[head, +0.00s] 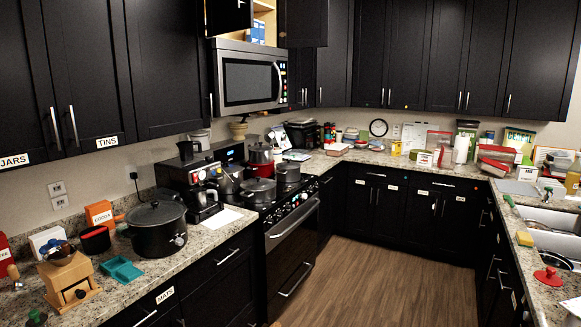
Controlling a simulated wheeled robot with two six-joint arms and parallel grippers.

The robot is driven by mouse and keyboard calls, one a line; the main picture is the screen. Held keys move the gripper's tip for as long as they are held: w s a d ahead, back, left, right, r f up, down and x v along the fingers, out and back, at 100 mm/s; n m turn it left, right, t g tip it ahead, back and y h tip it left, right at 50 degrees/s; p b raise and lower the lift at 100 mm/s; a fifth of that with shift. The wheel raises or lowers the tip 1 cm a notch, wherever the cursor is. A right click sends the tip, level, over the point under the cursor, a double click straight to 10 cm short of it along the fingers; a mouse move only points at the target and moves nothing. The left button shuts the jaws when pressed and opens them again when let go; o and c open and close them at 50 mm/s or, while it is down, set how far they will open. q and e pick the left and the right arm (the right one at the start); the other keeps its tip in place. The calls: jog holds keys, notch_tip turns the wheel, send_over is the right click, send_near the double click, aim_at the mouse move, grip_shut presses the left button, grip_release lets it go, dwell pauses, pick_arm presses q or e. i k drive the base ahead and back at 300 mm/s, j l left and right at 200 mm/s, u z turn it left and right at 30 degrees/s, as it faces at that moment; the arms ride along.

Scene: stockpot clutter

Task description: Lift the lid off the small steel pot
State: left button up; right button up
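Several pots stand on the black stove. A small steel-looking pot (261,155) with a lid on it is at the back. A wider dark grey pot (288,173) with a lid on it stands to its right and nearer. A steel pan (229,180) is at the left. I cannot tell for certain which one is the task's small steel pot. Neither of my grippers is in view.
A large black slow cooker (158,230) and a coffee machine (200,187) crowd the left counter. A red round lid (547,277) lies by the sink. An upper cabinet door (306,25) hangs open beside the microwave (250,80). The wooden floor (395,270) is clear.

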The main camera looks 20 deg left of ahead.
aim_at(288, 165)
jog(key=i+u, duration=0.15)
jog(key=i, duration=0.4)
jog(key=i+u, duration=0.15)
jog(key=i, duration=0.45)
jog(key=i+u, duration=0.15)
jog(key=i, duration=0.4)
jog(key=i+l+u, duration=0.15)
jog(key=i, duration=0.4)
jog(key=i+l+u, duration=0.15)
jog(key=i+l, duration=0.15)
jog(key=i, duration=0.25)
jog(key=i+l+u, duration=0.15)
jog(key=i, duration=0.4)
jog(key=i+l+u, duration=0.15)
jog(key=i+l, duration=0.3)
jog(key=i, duration=0.05)
